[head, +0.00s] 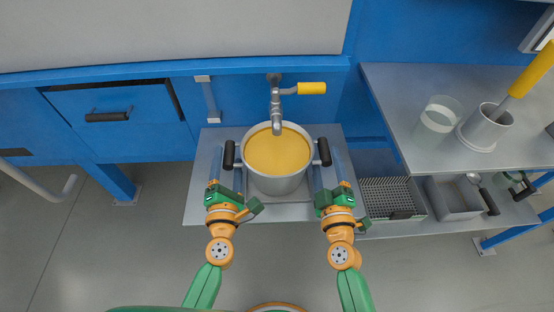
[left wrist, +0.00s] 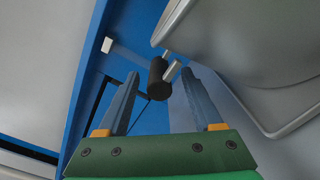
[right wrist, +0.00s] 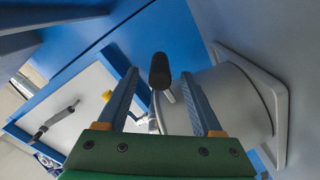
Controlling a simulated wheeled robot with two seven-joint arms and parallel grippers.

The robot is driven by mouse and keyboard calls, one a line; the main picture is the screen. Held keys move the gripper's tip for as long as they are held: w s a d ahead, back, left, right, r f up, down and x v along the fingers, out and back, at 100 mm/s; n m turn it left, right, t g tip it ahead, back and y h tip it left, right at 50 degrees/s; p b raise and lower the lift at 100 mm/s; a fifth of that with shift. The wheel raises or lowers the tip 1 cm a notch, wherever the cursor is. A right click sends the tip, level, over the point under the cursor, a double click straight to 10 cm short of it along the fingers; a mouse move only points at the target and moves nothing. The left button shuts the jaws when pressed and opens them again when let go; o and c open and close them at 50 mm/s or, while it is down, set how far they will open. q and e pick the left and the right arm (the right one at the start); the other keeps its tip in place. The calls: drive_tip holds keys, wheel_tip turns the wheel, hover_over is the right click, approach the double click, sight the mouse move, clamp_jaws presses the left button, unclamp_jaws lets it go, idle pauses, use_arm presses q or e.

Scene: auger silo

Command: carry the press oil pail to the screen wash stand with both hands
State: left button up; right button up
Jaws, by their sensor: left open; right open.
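The press oil pail (head: 277,184) is a grey metal pail full of yellow-orange oil, upright on a grey shelf under a tap (head: 276,112). It has a black handle on its left (head: 229,155) and one on its right (head: 324,152). My left gripper (head: 227,172) is open at the left handle, which shows just beyond its fingertips in the left wrist view (left wrist: 158,78). My right gripper (head: 325,172) is open at the right handle, which shows between and beyond its fingertips in the right wrist view (right wrist: 160,70). Neither gripper holds anything. I cannot tell which surface is the screen wash stand.
A grey bench (head: 400,95) at the right holds a clear beaker (head: 437,120) and a metal cup (head: 487,128) with a yellow-handled tool. Below it are a perforated basket (head: 393,197) and a grey tray (head: 455,200). A blue drawer (head: 112,108) is at the left. Open floor lies in front.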

sight(229, 147)
use_arm(q)
drive_tip(key=shift+w+a, duration=0.1)
drive_tip(key=shift+w, duration=1.55)
use_arm(e)
drive_tip(key=shift+w+a, duration=0.15)
drive_tip(key=shift+w, duration=1.5)
use_arm(q)
clamp_jaws()
use_arm(e)
clamp_jaws()
